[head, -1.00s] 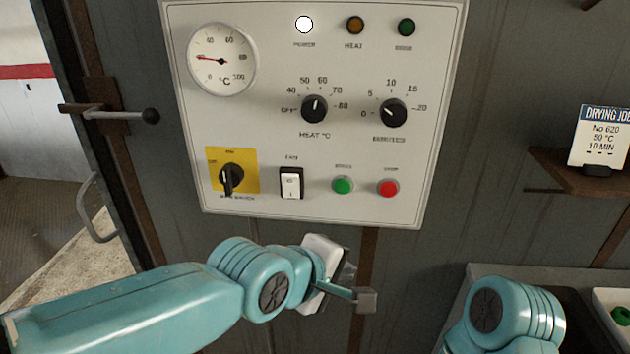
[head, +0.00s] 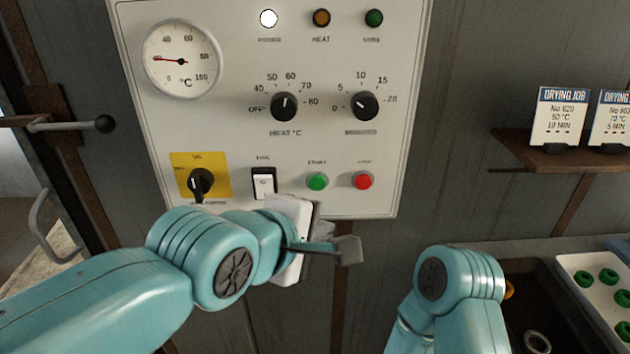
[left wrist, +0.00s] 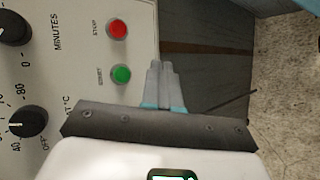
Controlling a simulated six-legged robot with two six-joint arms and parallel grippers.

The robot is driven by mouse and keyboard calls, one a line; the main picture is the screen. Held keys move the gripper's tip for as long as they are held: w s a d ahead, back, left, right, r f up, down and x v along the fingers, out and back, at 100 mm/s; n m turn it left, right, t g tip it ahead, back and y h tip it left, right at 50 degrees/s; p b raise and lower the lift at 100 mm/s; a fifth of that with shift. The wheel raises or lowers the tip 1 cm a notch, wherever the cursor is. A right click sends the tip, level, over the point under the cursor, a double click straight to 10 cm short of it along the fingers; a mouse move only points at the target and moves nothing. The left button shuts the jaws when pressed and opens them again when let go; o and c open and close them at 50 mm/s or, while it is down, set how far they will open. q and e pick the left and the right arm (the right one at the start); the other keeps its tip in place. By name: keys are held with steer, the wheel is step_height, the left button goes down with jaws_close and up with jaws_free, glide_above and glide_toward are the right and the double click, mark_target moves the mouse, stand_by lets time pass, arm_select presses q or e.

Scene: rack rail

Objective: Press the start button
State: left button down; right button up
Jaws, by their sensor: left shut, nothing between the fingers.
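The green start button (head: 317,181) is low on the light control panel (head: 225,130), left of the red stop button (head: 363,180). In the left wrist view the start button (left wrist: 121,74) is in clear sight, left of my fingers, with the stop button (left wrist: 119,29) above it. My left gripper (head: 322,229) is just below the start button in the head view, by the panel's bottom edge. Its fingers (left wrist: 159,68) are shut together and empty, apart from the button. My right arm shows at the lower right, its gripper out of sight.
The fan switch (head: 264,183) and black main switch (head: 200,182) on its yellow plate are left of the start button. The white power lamp (head: 268,18) is lit. A shelf (head: 520,152) with job cards and a tray (head: 585,272) of green rings are at right.

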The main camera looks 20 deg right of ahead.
arm_select(q)
steer(key=p, duration=0.3)
glide_toward(329, 191)
step_height(329, 191, down, 2)
steer(key=d, duration=0.2)
steer(key=shift+w+d+f, duration=0.2)
steer(key=shift+w, duration=0.15)
steer(key=shift+w+p, duration=0.15)
steer(key=shift+p, duration=0.2)
stand_by(1.2)
steer(key=shift+w+d, duration=0.1)
steer(key=shift+w, duration=0.2)
steer(key=shift+w+d+p, duration=0.1)
steer(key=shift+w+p, duration=0.25)
stand_by(0.6)
steer(key=shift+s+a, duration=0.2)
steer(key=shift+s, duration=0.65)
steer(key=shift+b, duration=0.3)
